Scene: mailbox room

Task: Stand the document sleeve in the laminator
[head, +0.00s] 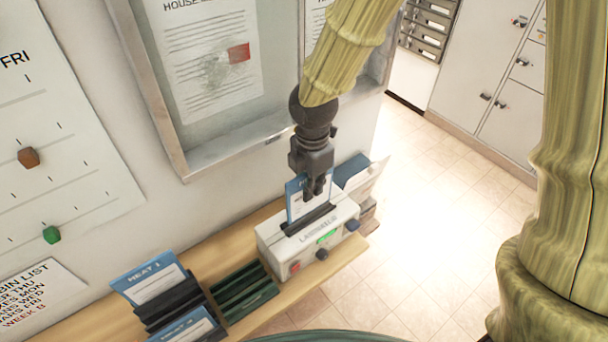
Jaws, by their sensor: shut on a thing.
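The white laminator (290,246) stands on a wooden shelf below a notice board, its black slot on top. The document sleeve (296,200), a blue-headed white sheet, stands roughly upright at the slot. Its lower edge is at or inside the slot; I cannot tell how deep it sits. My gripper (315,190) is above the laminator, pointing down, and is shut on the sleeve's upper right part. The fingers hide that part of the sleeve.
A dark rack (172,303) holds blue-headed sleeves at the shelf's left. A green slotted rack (243,290) sits between it and the laminator. Papers and a blue item (352,168) stand behind the laminator. The framed notice board (160,120) is close behind. Open floor (420,240) lies right.

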